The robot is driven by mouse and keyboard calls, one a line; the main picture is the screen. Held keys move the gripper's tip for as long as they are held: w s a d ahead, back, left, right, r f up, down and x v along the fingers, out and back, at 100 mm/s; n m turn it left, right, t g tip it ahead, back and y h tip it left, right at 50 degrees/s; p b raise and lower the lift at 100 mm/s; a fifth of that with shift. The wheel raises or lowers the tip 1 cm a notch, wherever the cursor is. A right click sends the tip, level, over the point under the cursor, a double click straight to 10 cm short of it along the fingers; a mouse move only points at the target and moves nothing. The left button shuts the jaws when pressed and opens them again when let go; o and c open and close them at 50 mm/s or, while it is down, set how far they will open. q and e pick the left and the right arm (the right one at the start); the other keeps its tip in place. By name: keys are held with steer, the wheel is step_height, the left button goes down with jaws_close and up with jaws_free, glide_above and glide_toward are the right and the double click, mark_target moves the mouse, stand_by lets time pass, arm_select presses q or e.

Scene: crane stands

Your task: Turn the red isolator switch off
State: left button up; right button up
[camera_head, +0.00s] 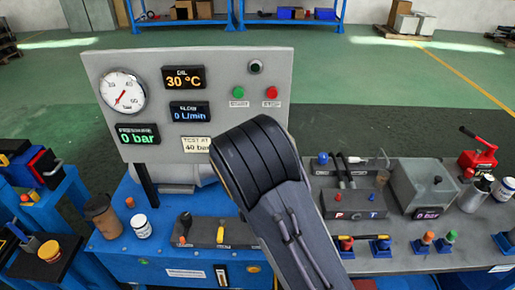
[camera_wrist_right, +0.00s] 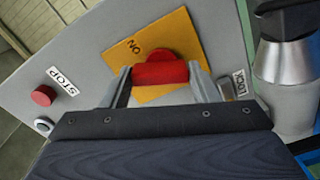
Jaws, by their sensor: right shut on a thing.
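The red isolator switch (camera_wrist_right: 160,68) shows in the right wrist view as a red handle on a yellow plate (camera_wrist_right: 178,27). The plate bears small black letters, "ON" or "NO", beside the handle. My right gripper (camera_wrist_right: 160,74) has one finger on each side of the red handle and is shut on it. In the head view my right arm covers the middle of the test stand, and neither its fingertips nor the switch can be seen there. My left gripper is not in view.
The grey gauge panel (camera_head: 222,72) stands behind my arm. A brown cup (camera_head: 103,215), white jar (camera_head: 141,227) and grey box (camera_head: 424,186) stand on the benches.

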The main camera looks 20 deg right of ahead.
steer(key=shift+a+n+p, duration=0.1)
steer(key=shift+n+p, duration=0.6)
steer(key=shift+n, duration=1.6)
steer(key=o, duration=1)
steer(key=b+v, duration=0.1)
steer(key=v, duration=0.6)
steer(key=shift+s+a, duration=0.2)
steer(key=shift+s, duration=0.15)
